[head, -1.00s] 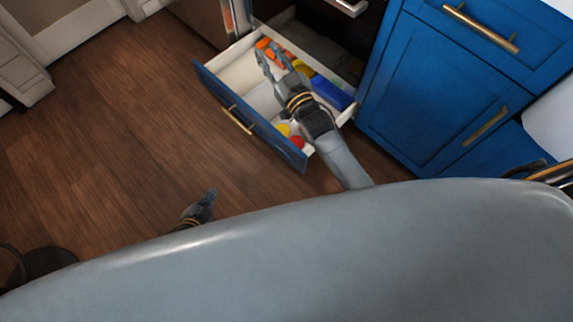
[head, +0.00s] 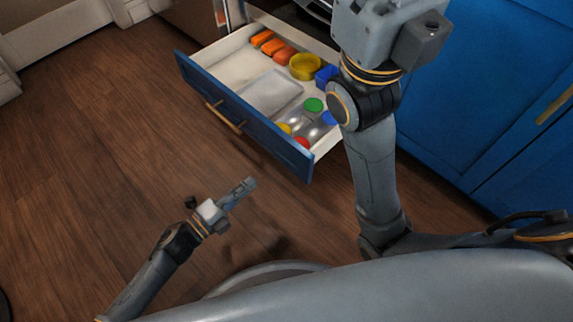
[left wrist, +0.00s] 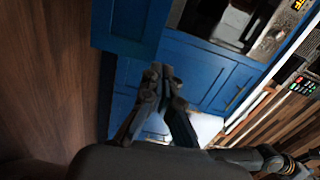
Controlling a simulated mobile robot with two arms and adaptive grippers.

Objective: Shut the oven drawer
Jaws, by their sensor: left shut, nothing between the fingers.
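The oven drawer (head: 268,138) stands pulled out in the head view, below the dark oven opening. Its front is blue with a brass handle (head: 224,117), and its inside is white. My left gripper (head: 249,184) is shut and empty, over the floor in front of the drawer front and apart from it. Its closed fingers also show in the left wrist view (left wrist: 161,72), with blue fronts beyond them. My right arm (head: 372,165) rises beside the drawer's right end and hides part of it. Its fingers are outside the head view.
The drawer holds orange items (head: 272,46), a yellow round container (head: 306,67), a blue box (head: 326,76) and several small coloured-lid containers. Blue cabinets (head: 470,90) stand to the right. The wood floor (head: 110,130) left of the drawer is clear.

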